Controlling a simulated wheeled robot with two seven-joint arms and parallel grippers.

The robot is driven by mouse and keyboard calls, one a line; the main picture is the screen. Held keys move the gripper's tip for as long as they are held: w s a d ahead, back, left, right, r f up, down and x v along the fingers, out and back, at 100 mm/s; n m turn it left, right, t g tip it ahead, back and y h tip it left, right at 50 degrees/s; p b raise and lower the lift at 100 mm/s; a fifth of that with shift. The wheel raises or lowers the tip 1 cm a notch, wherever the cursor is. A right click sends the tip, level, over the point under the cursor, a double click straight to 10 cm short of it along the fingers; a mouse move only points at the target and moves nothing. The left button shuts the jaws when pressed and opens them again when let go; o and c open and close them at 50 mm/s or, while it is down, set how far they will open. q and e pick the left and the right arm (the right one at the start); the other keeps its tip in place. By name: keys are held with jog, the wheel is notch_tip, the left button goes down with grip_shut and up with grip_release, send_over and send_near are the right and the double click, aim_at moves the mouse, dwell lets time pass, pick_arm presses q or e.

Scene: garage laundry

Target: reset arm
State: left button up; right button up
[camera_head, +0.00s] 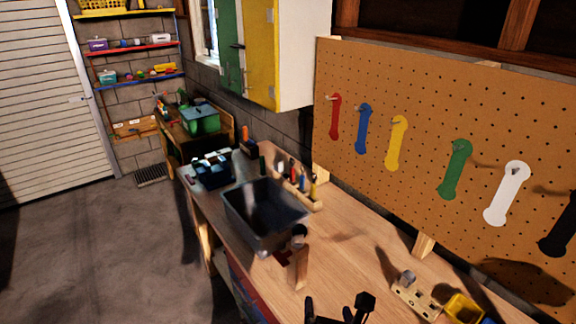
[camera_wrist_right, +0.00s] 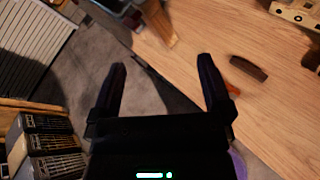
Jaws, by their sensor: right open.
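My right gripper (camera_head: 338,306) shows as two dark fingers at the bottom edge of the head view, over the front of the wooden workbench (camera_head: 360,245). In the right wrist view the right gripper (camera_wrist_right: 162,72) has its fingers spread wide, with nothing between them. Grey floor and the bench edge lie below the fingers in that view. My left gripper is not in view.
A dark grey bin (camera_head: 248,232), a wooden piece (camera_head: 299,268) and a tool rack (camera_head: 312,203) stand on the bench. A holed block (camera_head: 415,300) and yellow object (camera_head: 463,308) lie right. A pegboard (camera_head: 430,130) with coloured wrenches stands behind.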

jog(key=s+d+r+m+g, duration=0.1)
jog(key=s+d+m+g, duration=0.35)
jog(key=s+m, duration=0.8)
jog(key=s+d+m+g, duration=0.3)
jog(key=s+m+g, duration=0.35)
jog(key=m, duration=1.15)
jog(key=s+f+g+b, duration=0.15)
jog(key=f+b, duration=0.75)
jog(key=f, duration=1)
jog(key=s+f+b, duration=0.3)
jog(key=f+b, duration=0.6)
jog(key=f, duration=1)
pick_arm(q)
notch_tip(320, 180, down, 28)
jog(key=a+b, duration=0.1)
jog(key=b, duration=0.9)
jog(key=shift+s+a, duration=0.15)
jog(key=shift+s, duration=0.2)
pick_arm(e)
jog(key=s+d+f, duration=0.1)
jog(key=s+f, duration=0.5)
jog(key=f, duration=0.3)
jog(key=s+d+f, duration=0.1)
jog(key=s+f, duration=0.5)
jog(key=f, duration=0.4)
jog(key=shift+s+d+n+g, duration=0.15)
jog(key=shift+d+n+g, duration=0.2)
jog(key=shift+g, duration=0.1)
